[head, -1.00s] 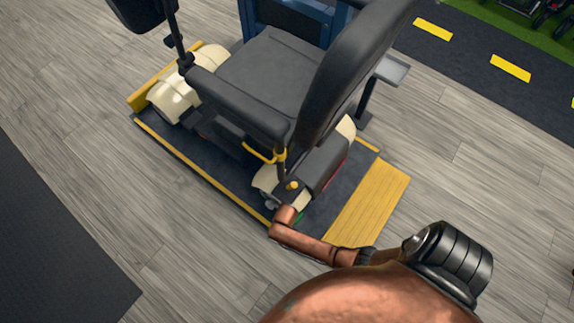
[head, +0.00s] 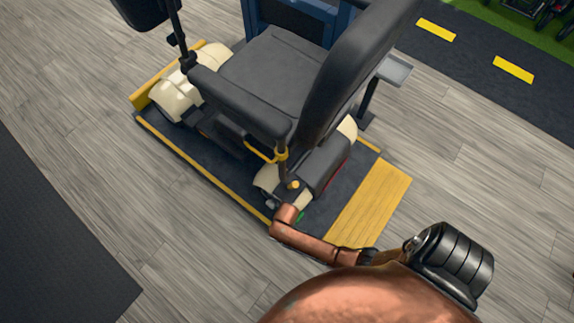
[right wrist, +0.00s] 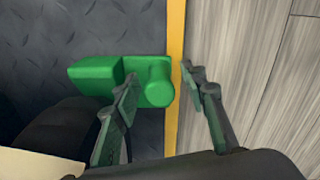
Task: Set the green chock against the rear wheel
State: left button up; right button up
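The green chock (right wrist: 95,76) lies on the dark tread-plate platform beside its yellow edge in the right wrist view. Its upright round knob (right wrist: 156,82) stands between the fingers of my right gripper (right wrist: 160,78). The gripper is open: the left finger overlaps the chock beside the knob, and a gap shows to the right finger. In the head view only a sliver of the chock (head: 300,216) shows past my copper arm, and the gripper's fingertips are hidden. A dark rounded shape, possibly the rear wheel (right wrist: 50,130), shows lower left in the wrist view. My left gripper is out of view.
The scooter (head: 275,85) stands on the dark platform (head: 225,170), its armrest and seat back rising close to my arm. A yellow ramp (head: 370,205) is at the platform's right end. A small tray on a post (head: 393,70) stands behind.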

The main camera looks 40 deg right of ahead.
notch_tip(320, 180, up, 11)
dwell(0.3)
